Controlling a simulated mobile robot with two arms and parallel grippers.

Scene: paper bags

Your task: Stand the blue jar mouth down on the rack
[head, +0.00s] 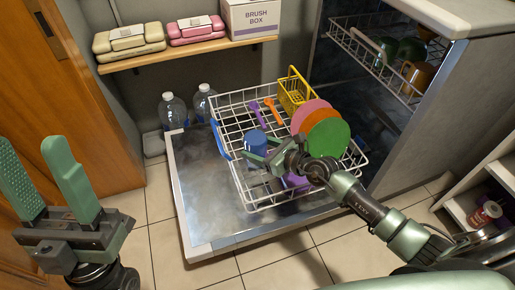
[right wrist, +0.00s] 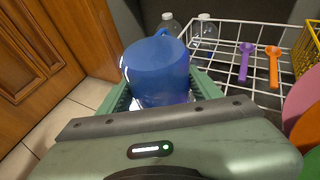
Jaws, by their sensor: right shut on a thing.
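The blue jar (head: 256,141) is between the green fingers of my right gripper (head: 262,156), over the left part of the white wire rack (head: 226,98). In the right wrist view the jar (right wrist: 158,70) fills the space between the fingers, its rounded blue side showing. I cannot tell which way its mouth faces or whether it touches the wires. My left gripper (head: 48,178) is open and empty at the far left, away from the rack.
On the rack are a pink plate (head: 308,112), a green plate (head: 328,138), a yellow basket (head: 294,91), a purple spoon (head: 258,114) and an orange spoon (head: 273,111). The rack rests on the open dishwasher door (head: 193,190). Water bottles (head: 173,110) stand behind.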

